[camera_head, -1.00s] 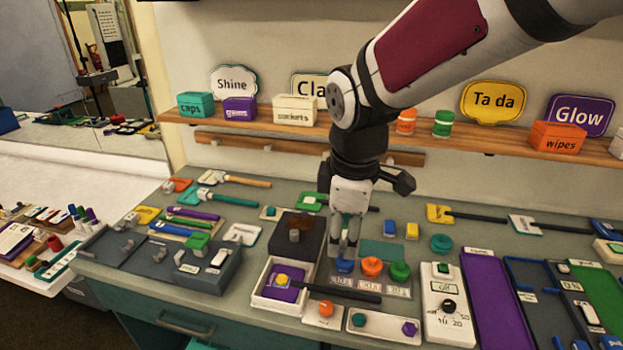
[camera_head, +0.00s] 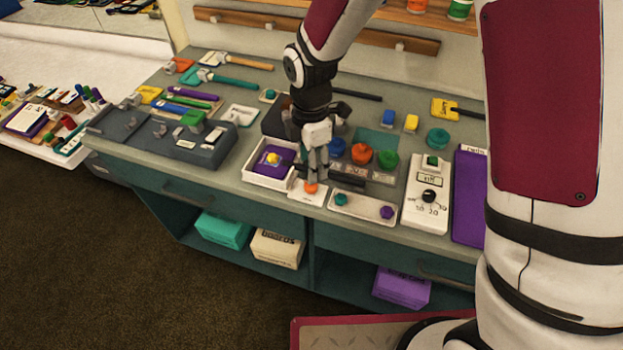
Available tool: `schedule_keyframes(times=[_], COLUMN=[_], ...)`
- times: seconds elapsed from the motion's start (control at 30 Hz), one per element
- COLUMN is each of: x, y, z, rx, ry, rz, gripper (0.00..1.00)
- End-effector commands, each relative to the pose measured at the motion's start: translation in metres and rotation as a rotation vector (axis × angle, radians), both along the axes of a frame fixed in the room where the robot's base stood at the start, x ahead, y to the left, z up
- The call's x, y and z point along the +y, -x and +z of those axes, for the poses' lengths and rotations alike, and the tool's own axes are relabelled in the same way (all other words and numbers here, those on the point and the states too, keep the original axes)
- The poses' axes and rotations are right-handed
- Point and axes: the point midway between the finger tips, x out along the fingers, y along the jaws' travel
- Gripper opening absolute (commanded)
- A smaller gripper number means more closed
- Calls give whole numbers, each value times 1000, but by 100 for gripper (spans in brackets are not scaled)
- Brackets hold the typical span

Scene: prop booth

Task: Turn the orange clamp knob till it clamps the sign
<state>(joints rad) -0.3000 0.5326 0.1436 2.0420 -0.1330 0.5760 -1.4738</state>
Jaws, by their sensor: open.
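A small orange knob (camera_head: 311,188) sits on a small white plate (camera_head: 304,197) near the bench's front edge. My gripper (camera_head: 316,176) points down right over this knob, its fingers at the knob's top; whether they touch it I cannot tell. The gripper is open, though its fingers look close together from here. A larger orange knob (camera_head: 361,155) stands farther back between a blue knob (camera_head: 337,148) and a green knob (camera_head: 388,162). A dark bar (camera_head: 348,180) lies just right of my gripper. I cannot make out a sign held at the small orange knob.
A white tray (camera_head: 252,179) with a purple block (camera_head: 281,163) stands left of the gripper. A white plate (camera_head: 365,208) with teal and purple knobs lies to the right, then a white dial box (camera_head: 428,205). A grey holder (camera_head: 185,150) lies farther left. The front is crowded.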

Motion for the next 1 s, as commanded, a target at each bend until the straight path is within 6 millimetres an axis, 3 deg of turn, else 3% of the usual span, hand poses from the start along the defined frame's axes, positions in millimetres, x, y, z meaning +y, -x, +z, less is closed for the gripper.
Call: schedule_keyframes(times=[0.2,0.4,0.83,1.0], x=[-1,-1,0,0], y=[2,1,0,0], z=[-41,-64,-73,-72], rx=[4,2,-1,-1], ry=[3,1,0,0], rz=[0,-2,-2,-2], gripper=[48,48,48,12])
